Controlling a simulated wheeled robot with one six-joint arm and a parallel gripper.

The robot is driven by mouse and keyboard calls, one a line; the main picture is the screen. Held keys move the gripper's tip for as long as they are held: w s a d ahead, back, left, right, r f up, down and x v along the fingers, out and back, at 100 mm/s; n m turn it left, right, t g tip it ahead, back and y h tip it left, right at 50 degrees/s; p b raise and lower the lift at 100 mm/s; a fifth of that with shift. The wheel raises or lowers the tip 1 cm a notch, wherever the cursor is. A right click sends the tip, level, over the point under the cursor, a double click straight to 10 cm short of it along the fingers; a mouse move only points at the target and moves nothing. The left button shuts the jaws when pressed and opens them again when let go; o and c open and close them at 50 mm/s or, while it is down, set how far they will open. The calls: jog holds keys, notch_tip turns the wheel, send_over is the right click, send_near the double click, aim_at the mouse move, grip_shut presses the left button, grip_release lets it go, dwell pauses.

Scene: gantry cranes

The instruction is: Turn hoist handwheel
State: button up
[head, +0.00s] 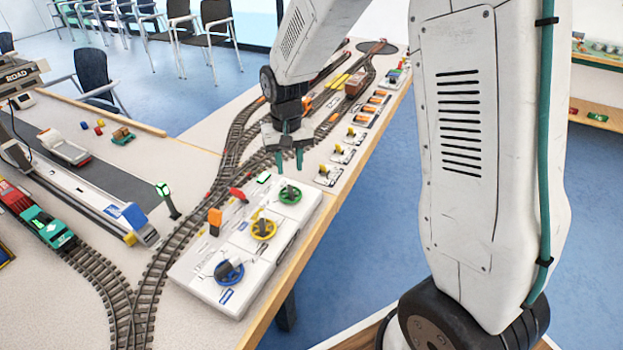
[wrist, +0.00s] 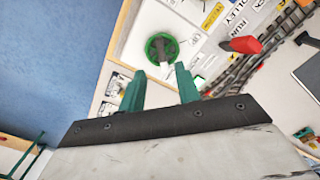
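A white control box (head: 190,268) on the table carries three handwheels in a row: a blue one (head: 228,271) nearest, a yellow one (head: 264,228) in the middle, and a green one (head: 290,196) farthest. I cannot read which wheel is marked hoist. My gripper (head: 289,160) points down above the green handwheel, apart from it. Its two teal fingers are open with nothing between them. In the wrist view, the green handwheel (wrist: 153,40) with its pale knob lies just beyond my open fingertips (wrist: 160,73).
A red lever (head: 238,195) and an orange part (head: 215,217) stand up on the box's left side. Model tracks (head: 175,240) run along its left. A green signal post (head: 167,198) stands nearby. Small yellow-knobbed units (head: 328,174) line the table edge behind.

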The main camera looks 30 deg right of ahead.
aim_at(290, 188)
jog(key=shift+w+a+f, duration=0.15)
jog(key=shift+f, duration=0.1)
notch_tip(290, 188, down, 7)
jog(key=shift+f, duration=0.2)
grip_shut()
